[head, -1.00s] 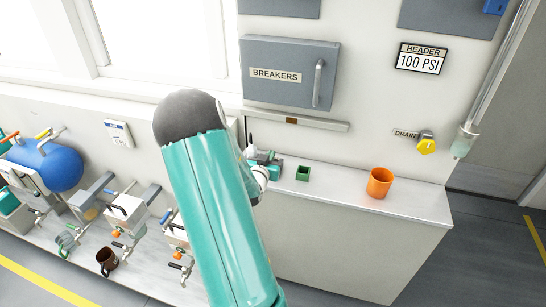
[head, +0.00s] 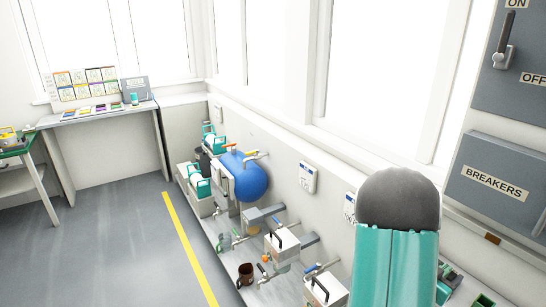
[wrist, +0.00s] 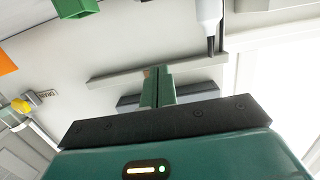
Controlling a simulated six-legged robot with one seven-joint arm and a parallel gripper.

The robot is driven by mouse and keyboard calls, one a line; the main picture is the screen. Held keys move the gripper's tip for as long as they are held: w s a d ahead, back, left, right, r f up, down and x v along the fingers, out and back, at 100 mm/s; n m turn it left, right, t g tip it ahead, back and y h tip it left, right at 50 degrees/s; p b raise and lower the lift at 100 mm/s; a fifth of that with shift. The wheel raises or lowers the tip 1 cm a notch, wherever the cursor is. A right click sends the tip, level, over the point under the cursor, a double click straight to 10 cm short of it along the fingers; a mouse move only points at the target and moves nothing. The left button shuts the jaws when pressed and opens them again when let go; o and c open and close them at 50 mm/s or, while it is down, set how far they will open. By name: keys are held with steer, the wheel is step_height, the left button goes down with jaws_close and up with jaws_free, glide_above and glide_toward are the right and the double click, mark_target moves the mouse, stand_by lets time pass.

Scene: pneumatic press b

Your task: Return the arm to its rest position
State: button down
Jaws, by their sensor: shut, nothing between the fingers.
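My gripper (wrist: 157,87) shows in the wrist view as narrow green fingers closed together in front of its dark crossbar, with nothing between them. In the head view my teal arm link with its grey rounded joint rises at the lower right. It hides most of the arm beyond it, and the fingers cannot be made out clearly there.
The head view shows a blue tank (head: 245,178), a brown mug (head: 245,273) and a breakers box (head: 500,185).

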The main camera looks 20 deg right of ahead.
steer(key=w+a+r+n+t+y, duration=0.2)
steer(key=w+a+t+y, duration=0.1)
steer(key=w+a, duration=0.35)
steer(key=w+a+r+n+t+y, duration=0.1)
steer(key=w+a+r+t+y, duration=0.15)
steer(key=w+a, duration=0.4)
steer(key=w+a+r+n+t+y, duration=0.1)
steer(key=w+a+r+n+y, duration=0.15)
steer(key=a, duration=0.45)
steer(key=w+a+r+n+y, duration=0.1)
steer(key=a+r+y, duration=0.2)
steer(key=a, duration=0.3)
steer(key=s+a+r+n+y, duration=0.2)
steer(key=a+r+n, duration=0.1)
steer(key=a, duration=0.5)
steer(key=s+a+r+n+y, duration=0.2)
steer(key=s+a+n, duration=0.1)
steer(key=a, duration=0.5)
steer(key=s+a+r+n+g+y, duration=0.1)
steer(key=s+a+r+n+g, duration=0.1)
steer(key=s+a, duration=0.5)
steer(key=s+n+g, duration=0.1)
steer(key=s, duration=0.3)
steer(key=shift+s+a+r+n, duration=0.2)
steer(key=shift+r+n, duration=0.05)
steer(key=shift+n, duration=0.1)
steer(key=shift+d+g, duration=0.2)
steer(key=shift+g, duration=0.05)
